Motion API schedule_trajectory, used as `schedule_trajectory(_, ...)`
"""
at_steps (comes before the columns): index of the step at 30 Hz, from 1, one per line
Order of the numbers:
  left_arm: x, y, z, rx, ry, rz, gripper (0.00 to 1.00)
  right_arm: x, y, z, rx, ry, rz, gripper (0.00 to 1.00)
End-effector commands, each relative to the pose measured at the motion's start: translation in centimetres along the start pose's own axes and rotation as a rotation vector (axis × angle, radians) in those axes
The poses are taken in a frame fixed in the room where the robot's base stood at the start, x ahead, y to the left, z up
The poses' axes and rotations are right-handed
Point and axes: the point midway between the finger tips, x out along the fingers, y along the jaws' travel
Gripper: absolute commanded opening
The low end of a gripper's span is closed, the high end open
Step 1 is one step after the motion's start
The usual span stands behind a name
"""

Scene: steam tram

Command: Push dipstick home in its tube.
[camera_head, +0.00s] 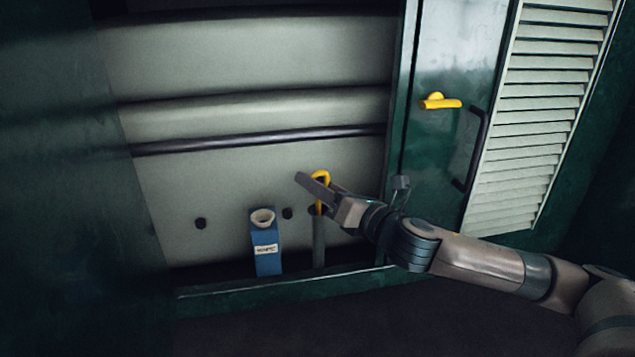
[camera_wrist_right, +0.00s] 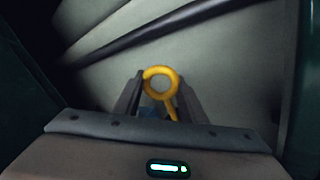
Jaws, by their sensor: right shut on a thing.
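The dipstick (camera_head: 322,175) shows as a yellow ring handle at the top of a grey upright tube (camera_head: 319,243). My right gripper (camera_head: 312,190) is at the handle, reaching in from the right, and is shut on it. In the right wrist view the yellow ring (camera_wrist_right: 160,80) stands up between the two fingers (camera_wrist_right: 155,100), with its yellow stem running down between them. My left gripper is not in view.
A blue container with a pale round mouth (camera_head: 264,245) stands left of the tube. Behind is a pale panel (camera_head: 220,190) with a dark rail across it. A green sill (camera_head: 270,288) runs along the front. A green door (camera_head: 440,140) with a yellow handle (camera_head: 440,102) is at right.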

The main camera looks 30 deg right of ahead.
Motion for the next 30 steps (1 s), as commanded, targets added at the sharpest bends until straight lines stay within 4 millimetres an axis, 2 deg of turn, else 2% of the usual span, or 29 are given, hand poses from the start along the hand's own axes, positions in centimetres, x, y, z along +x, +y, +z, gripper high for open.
schedule_trajectory(18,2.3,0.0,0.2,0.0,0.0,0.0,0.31,0.0,-1.6,-2.8,0.001,0.0,0.001,0.03)
schedule_trajectory(30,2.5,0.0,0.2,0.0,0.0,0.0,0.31,-0.1,-1.8,-3.2,0.001,0.002,0.0,0.03)
